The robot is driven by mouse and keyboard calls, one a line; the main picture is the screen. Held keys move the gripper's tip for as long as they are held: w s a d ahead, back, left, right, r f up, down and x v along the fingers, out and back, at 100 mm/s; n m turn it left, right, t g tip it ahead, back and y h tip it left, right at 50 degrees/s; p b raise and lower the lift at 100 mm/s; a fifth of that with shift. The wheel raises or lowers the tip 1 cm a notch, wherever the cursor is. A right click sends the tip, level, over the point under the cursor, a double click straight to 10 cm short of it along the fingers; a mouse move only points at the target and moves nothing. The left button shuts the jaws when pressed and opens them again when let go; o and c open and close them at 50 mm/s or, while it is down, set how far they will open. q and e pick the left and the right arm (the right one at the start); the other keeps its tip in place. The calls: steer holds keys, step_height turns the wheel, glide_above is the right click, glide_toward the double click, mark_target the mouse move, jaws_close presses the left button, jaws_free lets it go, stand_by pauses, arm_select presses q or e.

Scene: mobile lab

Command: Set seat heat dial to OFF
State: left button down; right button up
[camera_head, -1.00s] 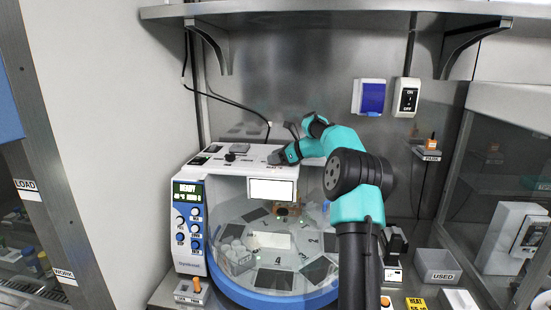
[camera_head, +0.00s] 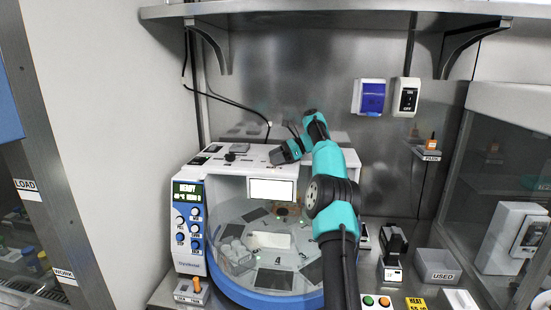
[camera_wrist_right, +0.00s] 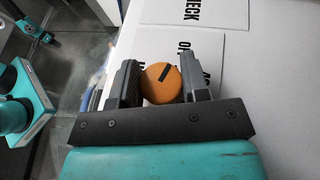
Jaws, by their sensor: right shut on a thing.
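In the right wrist view, an orange round dial (camera_wrist_right: 160,83) with a black pointer mark sits on a white panel (camera_wrist_right: 245,85). The mark slants toward the upper right of that picture. My right gripper (camera_wrist_right: 157,82) is shut on the dial, a dark finger on each side of it. Black lettering lies beside and behind the dial, partly hidden by the right finger, so I cannot read the full words. In the head view, my right gripper (camera_head: 276,156) is at the top of the white machine (camera_head: 225,165); the dial is hidden there. My left gripper is not in view.
The machine's top carries a black knob (camera_head: 230,157) left of my gripper. Its display (camera_head: 187,188) reads READY. A shelf (camera_head: 330,10) overhangs the back. A grey USED bin (camera_head: 438,265) and a black-handled device (camera_head: 393,246) stand at the right.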

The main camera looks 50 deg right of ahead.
steer(key=shift+n+g+y, duration=0.3)
steer(key=shift+n+g, duration=0.1)
stand_by(0.3)
steer(key=o, duration=0.9)
steer(key=shift+s+d+r, duration=0.1)
